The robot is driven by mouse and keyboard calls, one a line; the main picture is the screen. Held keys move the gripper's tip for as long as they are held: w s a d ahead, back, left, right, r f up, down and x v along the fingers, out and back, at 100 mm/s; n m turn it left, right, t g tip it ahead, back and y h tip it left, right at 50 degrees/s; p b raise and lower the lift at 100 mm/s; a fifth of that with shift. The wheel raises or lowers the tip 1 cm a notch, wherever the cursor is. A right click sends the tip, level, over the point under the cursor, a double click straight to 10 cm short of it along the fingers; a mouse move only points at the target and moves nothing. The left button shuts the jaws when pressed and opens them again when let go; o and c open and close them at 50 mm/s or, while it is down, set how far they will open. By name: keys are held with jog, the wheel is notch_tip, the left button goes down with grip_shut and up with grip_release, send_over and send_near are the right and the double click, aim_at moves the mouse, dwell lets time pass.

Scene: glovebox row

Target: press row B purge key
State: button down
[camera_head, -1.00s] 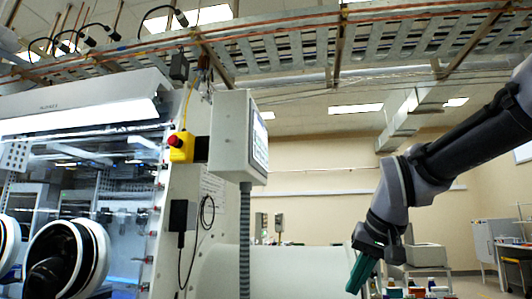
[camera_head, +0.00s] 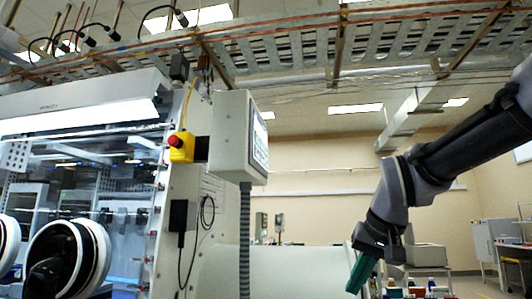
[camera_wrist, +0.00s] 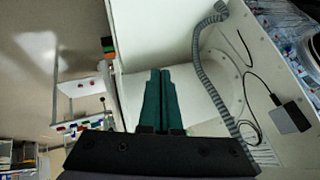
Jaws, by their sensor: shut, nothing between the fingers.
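A grey control box (camera_head: 236,137) with a screen on its right face (camera_head: 259,142) stands on a ribbed grey conduit beside the glovebox. The screen is seen at a steep slant, and I cannot make out any purge key or row label. My gripper (camera_head: 360,272) hangs at the lower right in the head view, pointing down, apart from the box. In the wrist view its green fingers (camera_wrist: 161,75) lie together, shut and empty, with a white panel behind them. The control box is not clearly in the wrist view.
The glovebox (camera_head: 80,190) with round glove ports fills the left. A yellow box with a red emergency button (camera_head: 181,147) is on its side. The ribbed conduit (camera_wrist: 210,75) and a black cable run near my fingers in the wrist view. Bottles (camera_head: 415,290) stand at the lower right.

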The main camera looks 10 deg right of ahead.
aim_at(266, 151)
jog(key=w+r+m+t+y, duration=0.1)
jog(key=w+r+t+y, duration=0.4)
jog(key=w+r, duration=3.2)
jog(key=shift+a+r+m+t, duration=0.25)
jog(key=shift+r+m+t, duration=0.15)
jog(key=shift+r+t, duration=0.35)
jog(key=shift+w, duration=0.1)
jog(key=w+a, duration=0.2)
jog(key=a, duration=0.6)
jog(key=shift+w+a, duration=0.2)
jog(key=shift+w, duration=0.2)
jog(key=shift+a, duration=0.1)
jog(key=shift+w+a, duration=0.1)
jog(key=shift+a, duration=0.2)
